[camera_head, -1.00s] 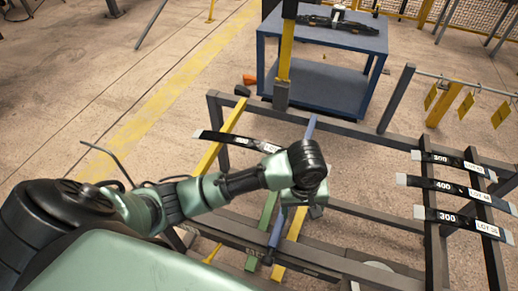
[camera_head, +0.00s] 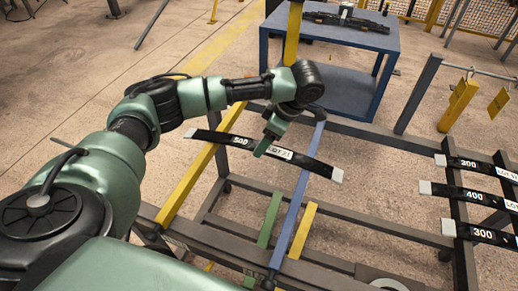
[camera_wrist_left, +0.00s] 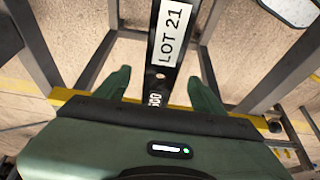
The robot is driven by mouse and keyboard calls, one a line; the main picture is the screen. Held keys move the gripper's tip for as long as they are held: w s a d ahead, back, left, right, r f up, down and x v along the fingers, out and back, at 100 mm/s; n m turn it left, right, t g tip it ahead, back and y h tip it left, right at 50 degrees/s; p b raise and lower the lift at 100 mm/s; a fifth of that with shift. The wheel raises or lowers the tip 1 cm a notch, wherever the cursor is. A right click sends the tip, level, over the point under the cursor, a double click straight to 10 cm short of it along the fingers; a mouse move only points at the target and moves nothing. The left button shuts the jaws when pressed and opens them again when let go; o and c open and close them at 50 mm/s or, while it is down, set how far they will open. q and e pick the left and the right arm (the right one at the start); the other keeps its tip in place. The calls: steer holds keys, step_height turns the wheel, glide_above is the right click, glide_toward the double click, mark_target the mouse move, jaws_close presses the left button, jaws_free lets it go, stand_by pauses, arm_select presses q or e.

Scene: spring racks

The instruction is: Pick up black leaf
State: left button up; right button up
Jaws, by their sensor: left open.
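A long black leaf (camera_head: 318,166) with pale ends, marked 500 and LOT 21, lies across the yellow and blue bars of the rack. It also shows in the left wrist view (camera_wrist_left: 163,62), running away from me between the fingers. My left gripper (camera_head: 262,148) is over the leaf's middle and hides a little of it. In the left wrist view the gripper (camera_wrist_left: 160,82) is open, with one green finger on each side of the leaf. I cannot tell how far the fingertips are above it. My right gripper is not in view.
Several black leaves, including one marked 400 (camera_head: 466,194), lie on a dark rack at the right. A blue table (camera_head: 345,38) with a leaf assembly (camera_head: 347,22) stands behind. Yellow bars (camera_head: 192,187) and a blue bar (camera_head: 300,195) cross the near frame.

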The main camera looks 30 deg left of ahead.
arm_select(q)
steer(key=x, duration=0.4)
steer(key=shift+s+a+f, duration=0.1)
steer(key=shift+a, duration=0.1)
steer(key=c, duration=1.2)
jaws_close()
